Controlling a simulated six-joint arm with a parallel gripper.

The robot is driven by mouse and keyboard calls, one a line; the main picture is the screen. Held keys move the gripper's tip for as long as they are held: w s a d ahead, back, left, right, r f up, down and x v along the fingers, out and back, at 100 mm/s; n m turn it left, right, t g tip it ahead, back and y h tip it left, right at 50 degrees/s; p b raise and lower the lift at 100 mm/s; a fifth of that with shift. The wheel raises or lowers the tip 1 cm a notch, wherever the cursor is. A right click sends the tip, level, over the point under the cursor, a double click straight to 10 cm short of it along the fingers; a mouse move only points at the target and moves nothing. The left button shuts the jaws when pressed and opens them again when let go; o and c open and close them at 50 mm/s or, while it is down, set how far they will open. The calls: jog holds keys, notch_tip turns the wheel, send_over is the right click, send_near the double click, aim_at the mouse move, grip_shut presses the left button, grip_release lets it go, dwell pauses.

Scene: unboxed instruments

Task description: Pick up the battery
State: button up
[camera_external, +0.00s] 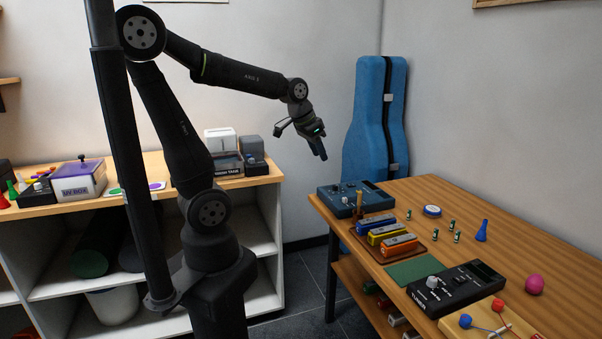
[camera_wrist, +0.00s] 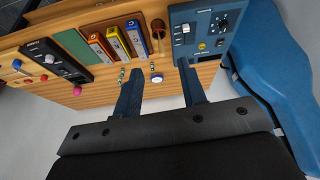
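Several small green-and-white batteries stand upright on the wooden table in the external view, one (camera_external: 452,225) near the middle, one (camera_external: 436,233) in front of it, one (camera_external: 457,237) to the right and one (camera_external: 409,215) farther left. Some show tiny in the wrist view, such as this battery (camera_wrist: 122,74). My gripper (camera_external: 321,154) is in the air off the table's far left corner, well apart from the batteries. In the wrist view my gripper (camera_wrist: 160,66) has its two fingers spread with nothing between them.
On the table (camera_external: 530,220) are a blue device (camera_external: 350,199), colored harmonicas (camera_external: 385,237), a blue-and-white round tin (camera_external: 432,211), a blue pawn (camera_external: 482,231), a black tuner (camera_external: 455,288) and a pink ball (camera_external: 534,285). A blue instrument case (camera_external: 370,115) stands behind.

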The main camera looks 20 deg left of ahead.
jog(key=w+d+f+m, duration=0.2)
jog(key=w+d, duration=0.9)
jog(key=m+g, duration=0.2)
jog(key=m, duration=0.1)
send_over(408, 220)
jog(key=a, duration=0.1)
jog(key=shift+h, duration=0.4)
jog(key=f, duration=1.9)
jog(key=shift+w+a+f, duration=0.15)
jog(key=shift+a+f, duration=0.05)
jog(key=shift+s+x, duration=0.2)
jog(key=shift+x, duration=2.45)
jog(key=shift+a+f, duration=0.1)
jog(key=shift+a, duration=0.1)
jog(key=shift+c, duration=0.2)
grip_shut()
